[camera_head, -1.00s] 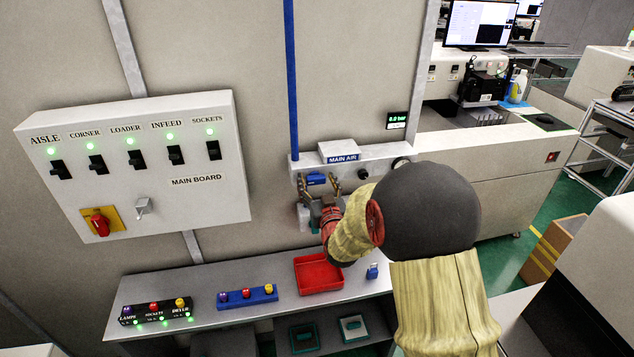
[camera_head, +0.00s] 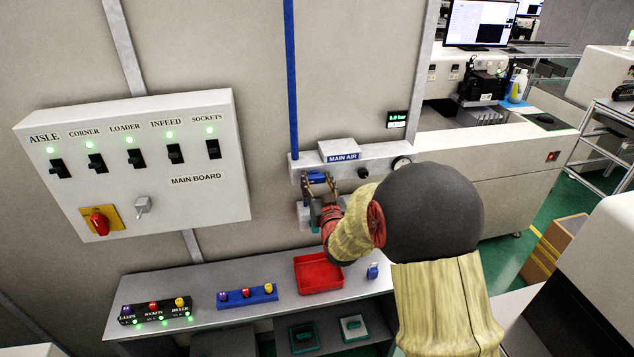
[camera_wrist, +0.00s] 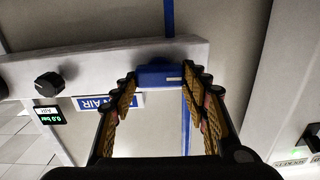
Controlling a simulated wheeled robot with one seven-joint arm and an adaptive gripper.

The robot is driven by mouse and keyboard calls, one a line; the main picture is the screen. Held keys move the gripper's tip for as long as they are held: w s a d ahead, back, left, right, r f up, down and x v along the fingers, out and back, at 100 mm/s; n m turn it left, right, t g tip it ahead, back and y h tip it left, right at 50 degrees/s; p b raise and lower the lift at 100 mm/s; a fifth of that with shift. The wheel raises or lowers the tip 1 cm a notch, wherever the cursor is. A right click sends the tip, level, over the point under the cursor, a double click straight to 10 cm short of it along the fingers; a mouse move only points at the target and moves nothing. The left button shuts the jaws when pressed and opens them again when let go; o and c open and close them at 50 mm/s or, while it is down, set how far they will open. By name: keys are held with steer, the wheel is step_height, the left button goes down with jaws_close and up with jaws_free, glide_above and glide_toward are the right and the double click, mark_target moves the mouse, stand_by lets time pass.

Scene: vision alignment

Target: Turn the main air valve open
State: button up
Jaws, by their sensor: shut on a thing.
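The main air valve has a blue handle (camera_head: 317,178) on a pale panel (camera_head: 375,158) on the wall, below the MAIN AIR sign (camera_head: 343,157). My gripper (camera_head: 319,180) reaches it from below and is shut on the handle. In the wrist view the blue handle (camera_wrist: 160,76) lies crosswise between the tips of my two fingers (camera_wrist: 163,82). My arm and wrist hide part of the panel in the head view. A small display (camera_head: 397,119) with green digits sits above the panel's right part; it also shows in the wrist view (camera_wrist: 48,114).
A black knob (camera_head: 363,173) and a round gauge (camera_head: 401,163) sit right of the valve. The MAIN BOARD box (camera_head: 195,205) with several switches hangs left. Below, a shelf (camera_head: 215,277) bears a red tray (camera_head: 318,288) and button boxes. A blue pipe (camera_head: 291,80) runs up the wall.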

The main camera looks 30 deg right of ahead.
steer(key=shift+f+b, duration=0.1)
steer(key=shift+b, duration=0.2)
steer(key=m+b, duration=0.3)
steer(key=shift+d+f+b, duration=0.1)
steer(key=shift+f+b, duration=0.05)
steer(key=shift+b, duration=0.25)
steer(key=m+b, duration=0.5)
steer(key=shift+d+m+b, duration=0.15)
steer(key=shift+m+b, duration=0.15)
steer(key=shift+b, duration=0.1)
steer(key=m+b, duration=0.4)
steer(key=shift+s+f+m, duration=0.1)
steer(key=shift+f+m, duration=0.05)
steer(key=shift+m, duration=0.15)
steer(key=m+b, duration=0.2)
steer(key=m, duration=0.2)
steer(key=shift+m+b, duration=0.3)
steer(key=o, duration=1.2)
steer(key=shift+c, duration=0.2)
